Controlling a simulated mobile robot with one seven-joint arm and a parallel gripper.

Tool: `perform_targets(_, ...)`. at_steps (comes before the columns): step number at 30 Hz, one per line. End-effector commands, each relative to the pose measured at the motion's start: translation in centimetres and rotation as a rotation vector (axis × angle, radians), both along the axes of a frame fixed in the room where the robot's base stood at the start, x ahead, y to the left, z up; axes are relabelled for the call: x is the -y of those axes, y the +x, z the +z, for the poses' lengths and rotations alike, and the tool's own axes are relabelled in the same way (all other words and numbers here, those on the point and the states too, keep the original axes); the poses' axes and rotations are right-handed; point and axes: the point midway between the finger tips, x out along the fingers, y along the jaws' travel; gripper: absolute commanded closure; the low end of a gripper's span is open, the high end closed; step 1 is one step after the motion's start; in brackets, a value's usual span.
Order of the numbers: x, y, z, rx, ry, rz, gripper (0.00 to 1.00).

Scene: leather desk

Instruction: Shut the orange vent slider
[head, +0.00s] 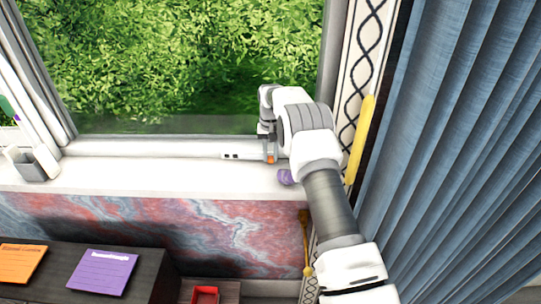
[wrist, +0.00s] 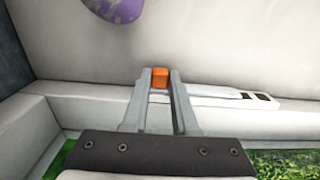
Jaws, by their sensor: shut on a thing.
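The orange vent slider (head: 270,159) is a small block on a white vent strip (head: 241,156) along the window frame above the sill. In the wrist view the orange slider (wrist: 160,78) sits between my two grey fingertips, at the left end of the visible white vent strip (wrist: 218,92). Dark slots show at the strip's far end, on the right in the wrist view and on the left in the head view. My gripper (wrist: 160,84) is shut on the slider. In the head view my gripper (head: 269,148) is partly hidden by my arm.
A purple object (head: 285,177) lies on the sill near my arm. A grey-white container (head: 33,163) stands at the sill's left end. Blue curtains (head: 470,150) and a yellow bar (head: 360,140) are at the right. The middle of the sill is clear.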

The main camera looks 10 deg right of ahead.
Motion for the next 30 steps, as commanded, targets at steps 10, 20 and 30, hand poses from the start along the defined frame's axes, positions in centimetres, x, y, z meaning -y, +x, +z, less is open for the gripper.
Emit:
perform_targets(10, 0.0, 0.0, 0.1, 0.001, 0.000, 0.000, 1.00)
perform_targets(20, 0.0, 0.0, 0.1, 0.002, 0.000, 0.000, 1.00)
perform_targets(30, -2.3, 0.6, 0.0, 0.004, 0.000, 0.004, 1.00)
